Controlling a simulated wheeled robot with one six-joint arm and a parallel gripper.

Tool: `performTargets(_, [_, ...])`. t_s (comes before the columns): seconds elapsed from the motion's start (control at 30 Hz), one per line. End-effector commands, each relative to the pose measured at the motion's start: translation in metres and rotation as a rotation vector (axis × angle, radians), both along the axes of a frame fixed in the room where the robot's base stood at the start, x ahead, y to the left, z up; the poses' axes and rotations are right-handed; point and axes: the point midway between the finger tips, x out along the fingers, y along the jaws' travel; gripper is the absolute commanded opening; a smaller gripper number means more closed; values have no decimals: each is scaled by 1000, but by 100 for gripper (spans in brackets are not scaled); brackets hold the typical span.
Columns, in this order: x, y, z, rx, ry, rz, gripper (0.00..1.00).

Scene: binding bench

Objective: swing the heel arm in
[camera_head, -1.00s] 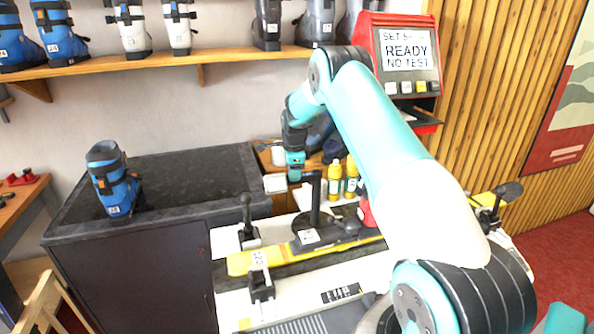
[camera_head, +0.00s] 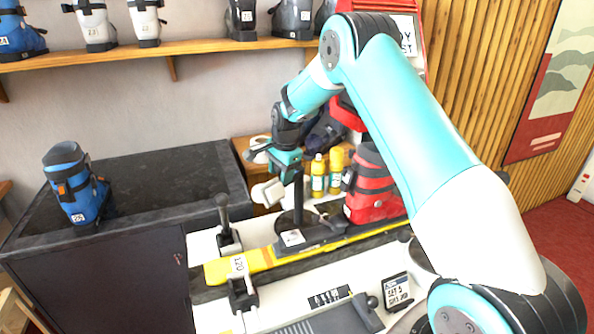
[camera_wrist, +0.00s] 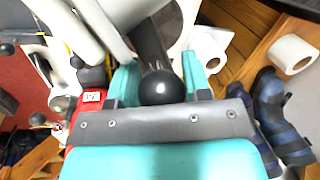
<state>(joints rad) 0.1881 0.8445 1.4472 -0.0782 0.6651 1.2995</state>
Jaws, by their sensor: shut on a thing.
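The heel arm is a dark upright post (camera_head: 298,190) standing from a round black base on the bench's ski fixture. My gripper (camera_head: 288,160) is at the top of this post in the head view. In the wrist view, the heel arm's round black knob (camera_wrist: 160,87) sits between my gripper's teal fingers (camera_wrist: 160,80), which are shut on it. The dark shaft runs away behind the knob. A red boot (camera_head: 375,190) stands on the yellow ski (camera_head: 262,258), right of the post. My arm partly hides the boot.
A black lever (camera_head: 225,218) stands left of the ski. Yellow bottles (camera_head: 318,175) stand behind the post. A blue boot (camera_head: 76,185) is on the dark counter (camera_head: 160,175) at left. A label stand (camera_head: 397,292) is at the front.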

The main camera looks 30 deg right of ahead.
Motion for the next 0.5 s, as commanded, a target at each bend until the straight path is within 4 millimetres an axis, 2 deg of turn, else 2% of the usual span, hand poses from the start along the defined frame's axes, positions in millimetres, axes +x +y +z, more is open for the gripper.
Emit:
performTargets(0.17, [-10, 0, 1, -2, -4, 171, 2])
performTargets(0.5, [-31, -17, 2, -2, -2, 492, 2])
